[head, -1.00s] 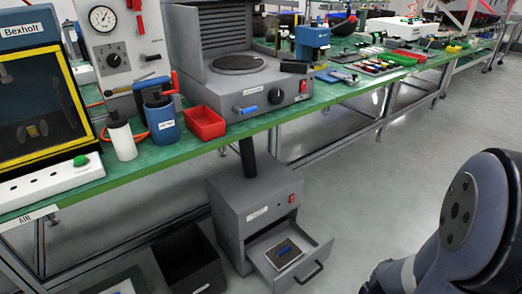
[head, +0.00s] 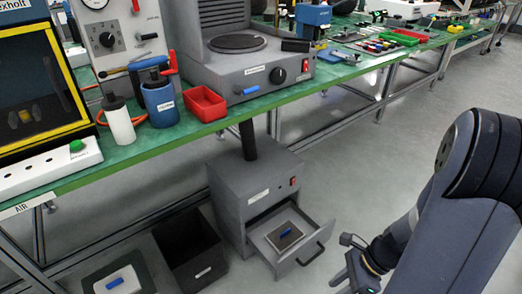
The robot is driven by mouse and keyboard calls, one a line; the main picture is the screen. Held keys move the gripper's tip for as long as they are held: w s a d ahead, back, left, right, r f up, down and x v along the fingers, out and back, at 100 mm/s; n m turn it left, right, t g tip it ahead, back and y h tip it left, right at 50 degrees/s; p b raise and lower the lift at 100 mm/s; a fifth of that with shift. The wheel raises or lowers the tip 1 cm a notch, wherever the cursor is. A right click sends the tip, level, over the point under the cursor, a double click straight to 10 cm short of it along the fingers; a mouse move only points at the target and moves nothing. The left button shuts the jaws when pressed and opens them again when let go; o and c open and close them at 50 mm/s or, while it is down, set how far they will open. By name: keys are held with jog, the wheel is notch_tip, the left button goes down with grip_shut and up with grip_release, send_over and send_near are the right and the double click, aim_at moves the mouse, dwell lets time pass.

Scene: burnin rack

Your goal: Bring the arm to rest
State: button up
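My gripper (head: 352,272) is low at the bottom right of the head view, on the end of my dark arm. It is above the floor, right of the open drawer and apart from it. Its fingers are small and partly cut off by the frame's lower edge, so I cannot tell whether they are open or what is between them.
The floor (head: 365,165) behind my arm is clear.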

jog(key=shift+w+d+r+m+t+y+p, duration=0.15)
jog(key=shift+w+d+m+t+y+p, duration=0.1)
jog(key=shift+w+m+p, duration=0.3)
jog(key=shift+w+d+r+m+t+y+p, duration=0.15)
jog(key=shift+w+d+m+p, duration=0.15)
jog(key=shift+w+m, duration=0.45)
jog(key=shift+w+d+r+m+t+y+p, duration=0.15)
jog(key=shift+w+d+m+t+y+p, duration=0.1)
jog(key=shift+w+m+p, duration=0.3)
